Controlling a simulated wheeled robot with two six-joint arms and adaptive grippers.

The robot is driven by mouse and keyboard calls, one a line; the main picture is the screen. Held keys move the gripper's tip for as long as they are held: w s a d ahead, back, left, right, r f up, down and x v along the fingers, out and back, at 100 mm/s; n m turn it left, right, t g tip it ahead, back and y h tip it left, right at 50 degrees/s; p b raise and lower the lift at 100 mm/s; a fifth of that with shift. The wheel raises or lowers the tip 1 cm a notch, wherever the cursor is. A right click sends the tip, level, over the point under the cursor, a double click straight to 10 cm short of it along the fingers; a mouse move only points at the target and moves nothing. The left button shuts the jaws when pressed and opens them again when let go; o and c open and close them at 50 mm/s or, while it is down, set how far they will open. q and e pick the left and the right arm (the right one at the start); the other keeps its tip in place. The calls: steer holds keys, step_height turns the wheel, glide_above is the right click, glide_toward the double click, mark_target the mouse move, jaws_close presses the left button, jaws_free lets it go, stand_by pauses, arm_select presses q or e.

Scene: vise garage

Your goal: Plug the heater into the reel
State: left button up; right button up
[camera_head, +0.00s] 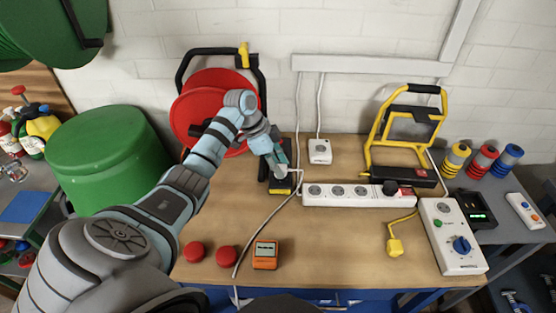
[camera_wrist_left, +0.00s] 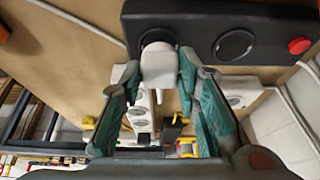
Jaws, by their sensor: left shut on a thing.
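The red cable reel (camera_head: 205,88) stands at the back of the table in a black frame, partly hidden behind my left arm. Its black socket panel (camera_wrist_left: 195,18) shows in the left wrist view with two round sockets and a red button (camera_wrist_left: 299,46). My left gripper (camera_head: 279,165) is shut on a white plug (camera_wrist_left: 160,70), which lies between the teal fingers in the left wrist view. The plug is in front of the left socket and covers part of it; I cannot tell whether it is inserted. A white cable (camera_head: 262,222) runs from there to the table's front edge. No heater is identifiable.
A white power strip (camera_head: 345,194) lies right of the gripper, near a yellow work-light stand (camera_head: 372,130). A yellow plug (camera_head: 395,246), a white control box (camera_head: 452,237), an orange meter (camera_head: 265,254) and two red knobs (camera_head: 227,256) are on the table. The front middle is mostly clear.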

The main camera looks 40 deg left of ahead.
stand_by(0.8)
arm_select(q)
steer(key=shift+p, duration=0.4)
steer(key=shift+f+b, duration=0.3)
steer(key=shift+f, duration=0.3)
steer(key=o, duration=1.2)
steer(key=shift+c, duration=0.2)
steer(key=shift+r, duration=0.1)
steer(key=v, duration=1.2)
